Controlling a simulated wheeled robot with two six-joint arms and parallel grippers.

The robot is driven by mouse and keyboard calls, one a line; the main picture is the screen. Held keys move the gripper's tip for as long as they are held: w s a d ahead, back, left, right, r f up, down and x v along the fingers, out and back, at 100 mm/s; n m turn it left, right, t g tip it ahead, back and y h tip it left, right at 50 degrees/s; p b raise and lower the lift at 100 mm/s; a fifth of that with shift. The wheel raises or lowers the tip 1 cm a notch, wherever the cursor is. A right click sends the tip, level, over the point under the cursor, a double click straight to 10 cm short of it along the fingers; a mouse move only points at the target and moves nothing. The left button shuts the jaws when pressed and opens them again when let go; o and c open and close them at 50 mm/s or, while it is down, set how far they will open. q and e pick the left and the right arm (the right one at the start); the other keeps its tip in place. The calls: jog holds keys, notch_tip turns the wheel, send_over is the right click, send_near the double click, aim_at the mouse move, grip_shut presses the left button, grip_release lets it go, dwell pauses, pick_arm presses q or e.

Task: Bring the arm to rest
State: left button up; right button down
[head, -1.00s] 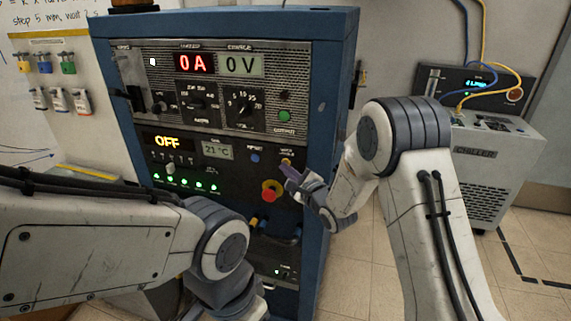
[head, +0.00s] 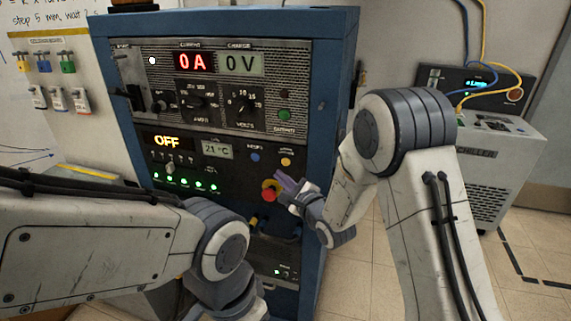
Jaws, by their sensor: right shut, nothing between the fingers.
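My right gripper (head: 283,181) is shut and empty. Its purple-grey fingers are in front of the lower panel of the blue power supply cabinet (head: 335,70), beside the red emergency stop knob (head: 268,194) with its yellow collar. I cannot tell whether the fingertips touch the panel. A yellow button (head: 286,162) sits just above the fingers, uncovered. My left arm reaches in from the left, and its gripper is not in view. The cabinet displays read 0 A (head: 195,62), 0 V (head: 243,64), OFF (head: 166,140) and 21 °C (head: 216,150).
A chiller (head: 490,150) with blue and yellow hoses stands at the right. Several padlocks and tags (head: 58,100) hang on a board at the left. Tiled floor (head: 365,270) is open between the cabinet and my right arm.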

jog(key=shift+s+a, duration=0.3)
jog(key=shift+s, duration=0.6)
jog(key=s+d+n+g+h, duration=0.2)
jog(key=s+n+g, duration=0.5)
jog(key=s+n, duration=0.7)
jog(key=s+d+f+n+g+h, duration=0.1)
jog(key=s+n+g+h, duration=0.4)
jog(key=s+n, duration=0.9)
jog(key=s+d+g, duration=0.1)
jog(key=s+g, duration=0.2)
jog(key=s, duration=0.6)
jog(key=shift+s+d, duration=0.15)
jog(key=shift+s, duration=0.1)
